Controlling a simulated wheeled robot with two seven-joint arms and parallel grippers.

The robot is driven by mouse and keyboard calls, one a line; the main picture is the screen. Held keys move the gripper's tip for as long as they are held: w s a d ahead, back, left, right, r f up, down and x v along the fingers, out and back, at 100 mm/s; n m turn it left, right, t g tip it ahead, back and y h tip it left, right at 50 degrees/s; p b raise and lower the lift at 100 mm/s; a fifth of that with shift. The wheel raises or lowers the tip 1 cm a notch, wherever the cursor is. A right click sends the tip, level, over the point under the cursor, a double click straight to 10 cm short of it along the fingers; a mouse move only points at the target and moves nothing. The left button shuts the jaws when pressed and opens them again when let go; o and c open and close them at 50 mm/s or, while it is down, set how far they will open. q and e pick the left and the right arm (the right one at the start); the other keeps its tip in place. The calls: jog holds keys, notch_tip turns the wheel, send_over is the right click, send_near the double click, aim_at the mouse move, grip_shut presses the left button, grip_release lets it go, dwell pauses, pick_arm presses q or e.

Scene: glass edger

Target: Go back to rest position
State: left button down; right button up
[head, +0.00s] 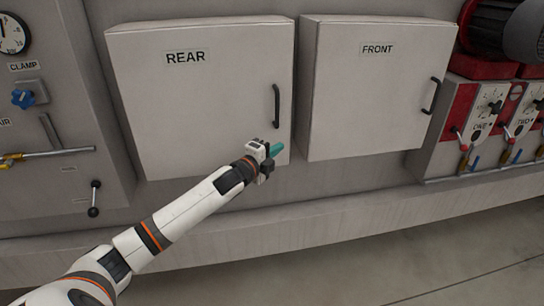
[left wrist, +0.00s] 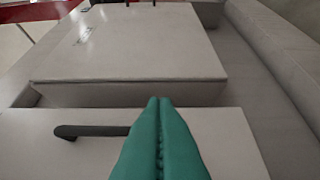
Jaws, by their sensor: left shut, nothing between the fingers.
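My left gripper (head: 277,150) reaches in from the left in the head view, in front of the lower right part of the REAR door (head: 190,100). Its green fingers (left wrist: 160,135) are shut together with nothing between them. The dark REAR handle (head: 276,106) is just above the gripper in the head view, and the fingers look apart from it. In the left wrist view a dark handle (left wrist: 90,131) shows to the left of the fingers. My right gripper is in neither view.
The FRONT door (head: 365,90) is closed, with a dark handle (head: 431,95). A panel with a blue knob (head: 23,98) and levers is at the left. Red and white valve units (head: 490,120) stand at the right. Open floor (head: 440,245) lies below.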

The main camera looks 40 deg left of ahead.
pick_arm(q)
jog(key=shift+s+a+f, duration=0.1)
jog(key=shift+s, duration=0.8)
jog(key=shift+f, duration=0.1)
jog(key=s+a+f+n+g+y, duration=0.1)
jog(key=s+f+n+g, duration=0.15)
jog(key=f, duration=0.85)
jog(key=s+a+f+n+g+y, duration=0.15)
jog(key=f+n, duration=0.25)
jog(key=f, duration=0.8)
jog(key=s+d+f+n+g, duration=0.25)
jog(key=s+f, duration=0.45)
jog(key=f, duration=0.4)
jog(key=s+d+f+n+g, duration=0.1)
jog(key=s+f+g, duration=0.2)
jog(key=s+f, duration=0.55)
jog(key=s+d+f+n+g, duration=0.2)
jog(key=s+d+f, duration=0.3)
jog(key=s, duration=0.7)
jog(key=s+d+f+n+g+h, duration=0.1)
jog(key=s+d+f+n+g, duration=0.1)
jog(key=s+d+f, duration=0.3)
jog(key=s+d+f+n+g, duration=0.2)
jog(key=s+d+f, duration=0.4)
jog(key=s+f, duration=0.5)
jog(key=s+g, duration=0.1)
jog(key=s, duration=0.6)
jog(key=shift+s, duration=0.35)
